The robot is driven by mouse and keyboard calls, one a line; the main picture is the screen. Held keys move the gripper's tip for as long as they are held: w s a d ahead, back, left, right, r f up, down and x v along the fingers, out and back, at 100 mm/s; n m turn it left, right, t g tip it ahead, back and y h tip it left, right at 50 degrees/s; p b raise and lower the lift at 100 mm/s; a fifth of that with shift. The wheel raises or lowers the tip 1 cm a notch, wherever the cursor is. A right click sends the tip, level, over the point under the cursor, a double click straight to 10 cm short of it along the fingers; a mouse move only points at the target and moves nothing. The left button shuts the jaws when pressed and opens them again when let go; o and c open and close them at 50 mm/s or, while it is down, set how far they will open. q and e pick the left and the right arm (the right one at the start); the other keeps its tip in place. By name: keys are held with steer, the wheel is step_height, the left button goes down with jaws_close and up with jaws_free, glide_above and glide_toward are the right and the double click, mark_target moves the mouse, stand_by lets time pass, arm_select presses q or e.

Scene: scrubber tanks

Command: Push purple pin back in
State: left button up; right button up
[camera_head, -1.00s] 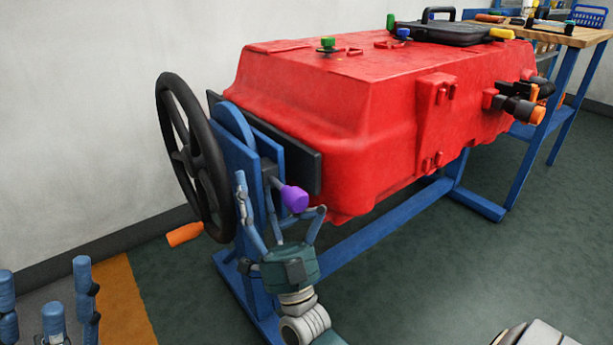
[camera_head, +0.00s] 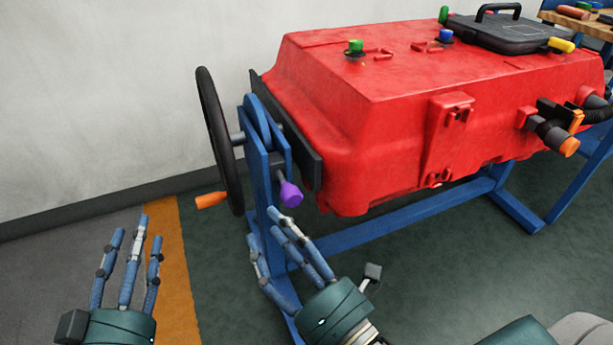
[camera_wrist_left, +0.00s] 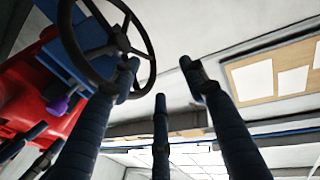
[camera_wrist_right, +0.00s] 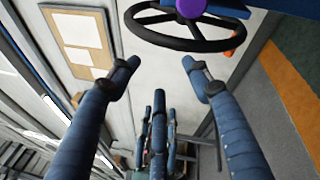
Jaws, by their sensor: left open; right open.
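The purple pin (camera_head: 291,194) sticks out of the blue stand, below the black plate at the end of the red tank. The pin also shows in the left wrist view (camera_wrist_left: 57,105) and at the top of the right wrist view (camera_wrist_right: 190,8). My right gripper (camera_head: 290,236) is open and empty, its fingers just below the pin and in front of the blue stand. I see no contact with the pin. My left gripper (camera_head: 133,250) is open and empty at the lower left, well away from the pin, fingers pointing up.
A black handwheel (camera_head: 222,140) with an orange handle (camera_head: 211,200) is left of the blue stand (camera_head: 262,170). The red tank (camera_head: 380,120) fills the upper right. Open floor lies in front of the tank.

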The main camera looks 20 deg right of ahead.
mark_target(295, 201)
steer(key=d+f+n+g+h+p, duration=0.1)
steer(key=d+f+n+h, duration=0.1)
steer(key=d+n+h, duration=0.4)
steer(key=shift+m+y, duration=0.4)
steer(key=shift+m, duration=0.5)
steer(key=w, duration=0.3)
steer(key=w+p, duration=0.1)
steer(key=w, duration=0.1)
steer(key=shift+w+d+r, duration=0.1)
steer(key=shift+d+r, duration=0.1)
steer(key=shift+d, duration=0.15)
steer(key=w, duration=0.3)
steer(key=shift+w+f, duration=0.15)
steer(key=shift+w, duration=0.15)
arm_select(q)
steer(key=s+a+f+g+y, duration=0.1)
steer(key=s+f+g, duration=0.1)
steer(key=f, duration=0.4)
steer(key=s+a+f+g+y, duration=0.1)
steer(key=f+g, duration=0.3)
steer(key=f, duration=0.2)
steer(key=shift+s+a, duration=0.3)
steer(key=shift+s, duration=0.05)
arm_select(e)
steer(key=shift+w+a, duration=0.1)
steer(key=shift+w, duration=0.5)
arm_select(q)
steer(key=shift+f, duration=0.1)
arm_select(e)
jaws_close()
